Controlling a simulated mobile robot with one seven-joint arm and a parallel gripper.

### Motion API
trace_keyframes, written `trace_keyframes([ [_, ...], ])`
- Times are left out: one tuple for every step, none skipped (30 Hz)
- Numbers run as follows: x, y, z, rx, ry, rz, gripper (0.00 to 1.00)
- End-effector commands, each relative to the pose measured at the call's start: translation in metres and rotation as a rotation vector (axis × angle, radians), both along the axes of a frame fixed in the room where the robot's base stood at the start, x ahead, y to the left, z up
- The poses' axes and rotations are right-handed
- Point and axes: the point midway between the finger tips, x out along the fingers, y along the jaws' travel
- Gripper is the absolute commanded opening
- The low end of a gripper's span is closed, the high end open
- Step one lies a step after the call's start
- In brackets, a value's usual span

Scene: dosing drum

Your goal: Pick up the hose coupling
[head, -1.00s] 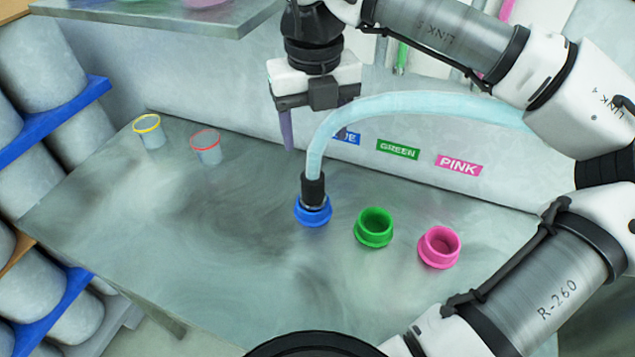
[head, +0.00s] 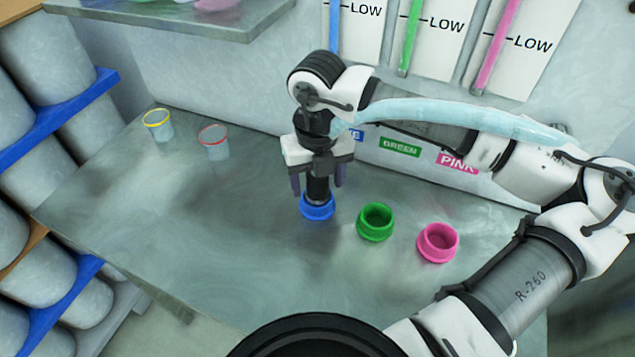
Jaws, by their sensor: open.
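The hose coupling (head: 318,189) is a dark cylinder standing upright in the blue ring socket (head: 317,209) on the metal table. A pale blue translucent hose (head: 440,112) runs from behind my gripper to the right, passing by my arm. My gripper (head: 318,182) points down over the coupling. Its two fingers are apart, one on each side of the coupling. Whether they touch it I cannot tell. The coupling's upper part and the hose's end are hidden by the gripper.
A green ring socket (head: 375,222) and a pink ring socket (head: 438,242) stand empty to the right. Two clear cups, yellow-rimmed (head: 158,125) and red-rimmed (head: 214,143), stand at the back left. A raised shelf (head: 180,14) overhangs there. The table's left and front are clear.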

Motion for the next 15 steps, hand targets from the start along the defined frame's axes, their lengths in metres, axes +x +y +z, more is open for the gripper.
trace_keyframes([
  [0.0, 0.0001, -0.0007, 0.0, 0.0, 0.0, 0.63],
  [0.0, 0.0001, -0.0008, 0.0, -0.001, 0.0, 0.63],
  [0.0001, 0.0, -0.0008, 0.0, -0.001, 0.0, 0.63],
  [0.0, 0.0001, -0.0007, 0.0, 0.0, 0.0, 0.63],
  [0.0, 0.0001, -0.0007, 0.0, 0.0, 0.0, 0.63],
  [0.0, 0.0, -0.0006, 0.0, 0.0, 0.0, 0.6],
  [0.0, 0.0, -0.0006, 0.0, 0.0, 0.0, 0.57],
  [0.0, 0.0, -0.0005, 0.0, 0.0, 0.0, 0.53],
  [0.0, 0.0, -0.0005, 0.0, 0.0, 0.0, 0.47],
  [0.0, 0.0, -0.0004, 0.0, 0.0, 0.0, 0.43],
  [0.0, 0.0, -0.0004, 0.0, 0.0, 0.0, 0.4],
  [0.0, 0.0, -0.0003, 0.0, 0.0, 0.0, 0.34],
  [0.0, 0.0, -0.0003, 0.0, 0.0, 0.0, 0.3],
  [0.0, 0.0, -0.0003, 0.0, 0.0, 0.0, 0.26],
  [0.0, 0.0, -0.0002, 0.0, 0.0, 0.0, 0.21],
])
